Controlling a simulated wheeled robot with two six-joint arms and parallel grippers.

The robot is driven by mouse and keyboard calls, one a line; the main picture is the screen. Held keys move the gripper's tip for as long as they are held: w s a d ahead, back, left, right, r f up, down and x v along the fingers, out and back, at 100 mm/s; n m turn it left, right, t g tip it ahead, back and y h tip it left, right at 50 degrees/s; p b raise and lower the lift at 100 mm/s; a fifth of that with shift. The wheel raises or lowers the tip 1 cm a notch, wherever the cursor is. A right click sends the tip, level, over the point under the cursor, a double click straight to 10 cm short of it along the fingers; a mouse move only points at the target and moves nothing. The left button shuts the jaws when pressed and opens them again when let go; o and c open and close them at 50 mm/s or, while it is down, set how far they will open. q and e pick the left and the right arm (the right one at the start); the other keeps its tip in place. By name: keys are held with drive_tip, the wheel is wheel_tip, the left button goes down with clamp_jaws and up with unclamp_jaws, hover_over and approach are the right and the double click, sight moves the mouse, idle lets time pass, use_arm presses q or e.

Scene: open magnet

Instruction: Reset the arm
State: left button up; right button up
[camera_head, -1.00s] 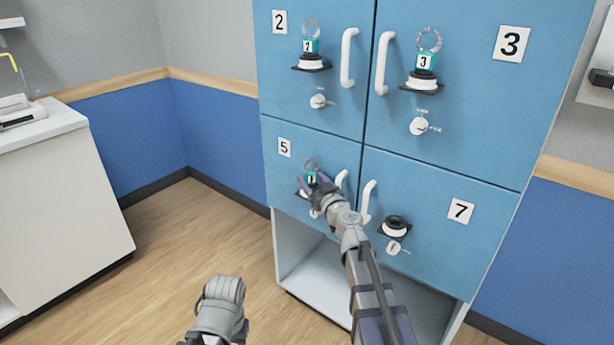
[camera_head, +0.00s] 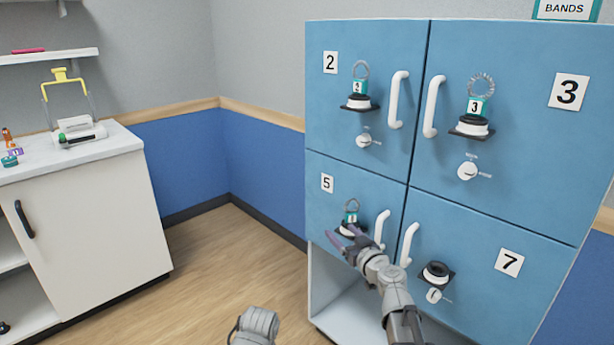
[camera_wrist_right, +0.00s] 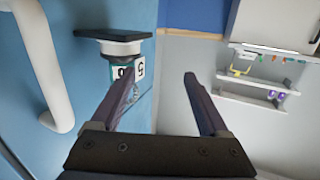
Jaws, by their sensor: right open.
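My right gripper (camera_head: 342,234) is in front of door 5 of the blue cabinet, close to that door's magnet. In the right wrist view its two dark fingers (camera_wrist_right: 162,80) are apart with nothing between them. The door 5 magnet (camera_head: 350,228) has a teal number tag and a metal ring. In the right wrist view the magnet (camera_wrist_right: 118,47) sits on its black ledge, and the left finger overlaps the tag and ring. I cannot tell whether they touch. A grey part of my left arm shows at the bottom; its gripper is hidden.
Doors 2 (camera_head: 375,70), 3 (camera_head: 520,140) and 7 (camera_head: 480,270) are shut, with white handles and knobs. Tagged magnets sit on ledges at doors 2 and 3. A white counter (camera_head: 90,215) stands at left, with open floor (camera_head: 220,270) between.

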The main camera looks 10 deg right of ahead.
drive_tip(key=s+a+f+n+g+y, duration=0.1)
drive_tip(key=s+a+f+g, duration=0.85)
drive_tip(key=f, duration=0.35)
drive_tip(key=s+d+f+m+g+h, duration=0.2)
drive_tip(key=s+d+f+g+h, duration=0.15)
drive_tip(key=s, duration=0.35)
drive_tip(key=s+d+f+m+g+h, duration=0.2)
drive_tip(key=s+d+f, duration=0.2)
drive_tip(key=s, duration=0.2)
use_arm(q)
wheel_tip(320, 180, up, 25)
drive_tip(key=p, duration=2.5)
use_arm(e)
drive_tip(key=s+a+r+n, duration=0.1)
drive_tip(key=s+a+r, duration=0.1)
drive_tip(key=r, duration=0.6)
drive_tip(key=s+a+r+n+g+h, duration=0.1)
drive_tip(key=s+a+r, duration=0.1)
drive_tip(key=a+r, duration=0.3)
drive_tip(key=s+a+r+n, duration=0.1)
drive_tip(key=s+a+r, duration=0.1)
drive_tip(key=r, duration=1)
drive_tip(key=shift+s+a+n+g+h, duration=0.3)
drive_tip(key=shift+s+a+h, duration=0.05)
drive_tip(key=shift+a, duration=0.5)
use_arm(q)
drive_tip(key=shift+f, duration=0.1)
